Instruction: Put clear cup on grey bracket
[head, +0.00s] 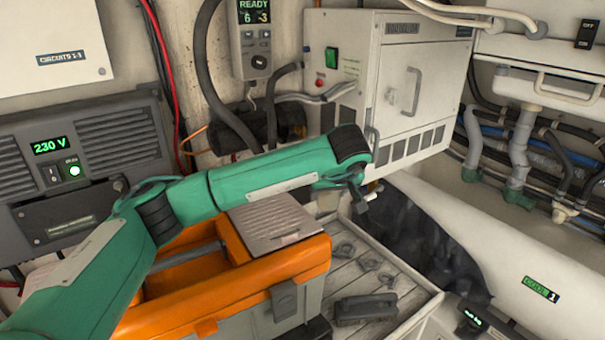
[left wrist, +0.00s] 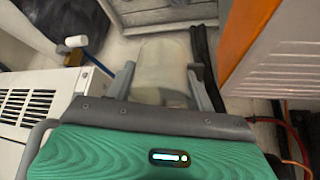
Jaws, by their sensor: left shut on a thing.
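My left gripper (head: 360,196) is over the gap behind the slatted tray, below the white cabinet. In the left wrist view it (left wrist: 165,88) is shut on the clear cup (left wrist: 163,62), a pale see-through cup with one finger on each side. The cup cannot be made out clearly in the head view. Several small grey fittings (head: 345,250) lie on the slatted tray, with a larger dark grey piece (head: 365,308) nearer me. I cannot tell which of these, if any, is the grey bracket. My right gripper is not in view.
An orange toolbox (head: 215,300) stands open left of the slatted tray (head: 400,306). The white cabinet (head: 410,85) with a bar handle is behind my gripper. Pipes and hoses (head: 525,145) line the right wall. A white-headed, blue-handled item (left wrist: 77,42) is near the cup.

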